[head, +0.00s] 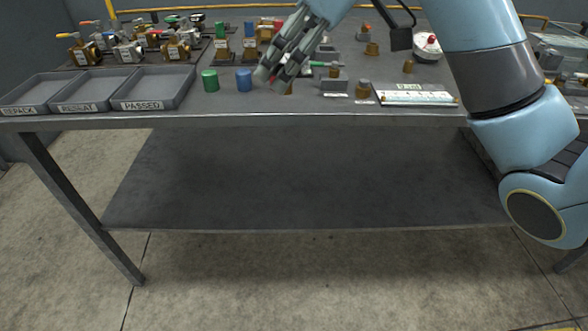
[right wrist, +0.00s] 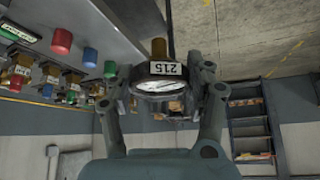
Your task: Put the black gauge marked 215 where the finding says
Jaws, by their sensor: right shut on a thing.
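My right gripper (head: 272,76) is over the bench near the blue cylinder. In the right wrist view, my right gripper (right wrist: 160,88) is shut on the round black gauge (right wrist: 150,93), which has a white label reading 215. The gauge's brass stem (right wrist: 159,48) points to the top of that picture. In the head view the fingers mostly hide the gauge. Three grey trays stand at the bench's left front: one labelled REPACK (head: 30,108), one apparently RESEAT (head: 88,106) and one PASSED (head: 152,104). My left gripper is not in view.
A green cylinder (head: 210,80) and a blue cylinder (head: 244,80) stand right of the trays. Brass valves (head: 82,50) crowd the back left. A white panel (head: 415,95), its writing too small to read, lies right of small brass fittings (head: 363,89). The three trays look empty.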

